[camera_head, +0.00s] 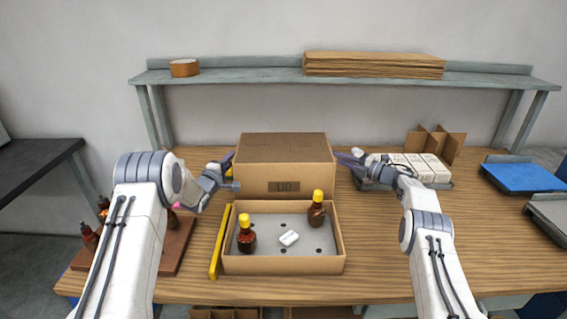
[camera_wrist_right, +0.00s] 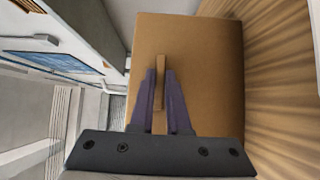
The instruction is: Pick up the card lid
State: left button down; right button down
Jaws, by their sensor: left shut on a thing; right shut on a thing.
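The card lid (camera_head: 284,158) is a brown cardboard box shape marked "LID", behind the open card box in the middle of the table. My left gripper (camera_head: 230,164) is at the lid's left side, shut; the part it grips is mostly hidden. My right gripper (camera_head: 346,159) is at the lid's right side. In the right wrist view the purple fingers (camera_wrist_right: 160,100) are closed on a narrow tab (camera_wrist_right: 160,85) on the lid's side wall (camera_wrist_right: 205,60). I cannot tell whether the lid touches the table.
The open card box (camera_head: 284,265) holds two brown bottles with yellow caps and a small white item. A yellow bar (camera_head: 220,242) lies to its left. A wooden board (camera_head: 174,255) with bottles is at left. A tray of white boxes (camera_head: 420,168) and a blue tray (camera_head: 522,178) are at right.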

pick_arm(q)
jog(key=shift+r, duration=0.1)
pick_arm(e)
jog(key=shift+r, duration=0.1)
dwell(0.4)
